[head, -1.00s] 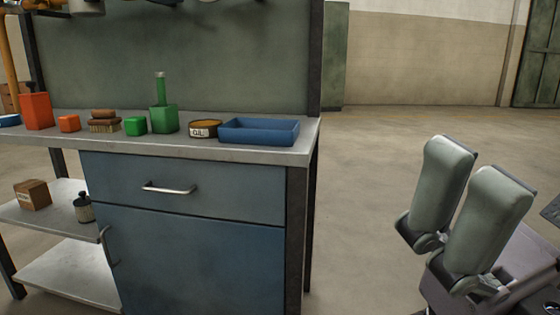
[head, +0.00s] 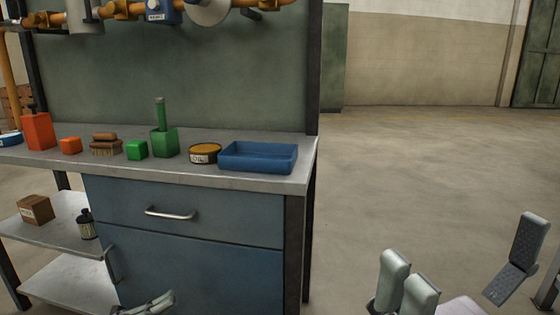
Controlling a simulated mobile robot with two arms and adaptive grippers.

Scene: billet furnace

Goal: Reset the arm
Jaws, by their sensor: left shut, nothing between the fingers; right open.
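My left gripper (head: 150,304) shows only as a small grey part at the bottom edge, in front of the blue cabinet's lower door. It is shut and I see nothing held in it. My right gripper (head: 465,265) is at the lower right over the open floor, with its grey fingers spread wide and nothing between them. It is well apart from the workbench (head: 290,181). Most of both arms is out of view.
A drawer handle (head: 171,213) sticks out in front. The floor (head: 420,180) to the right is clear.

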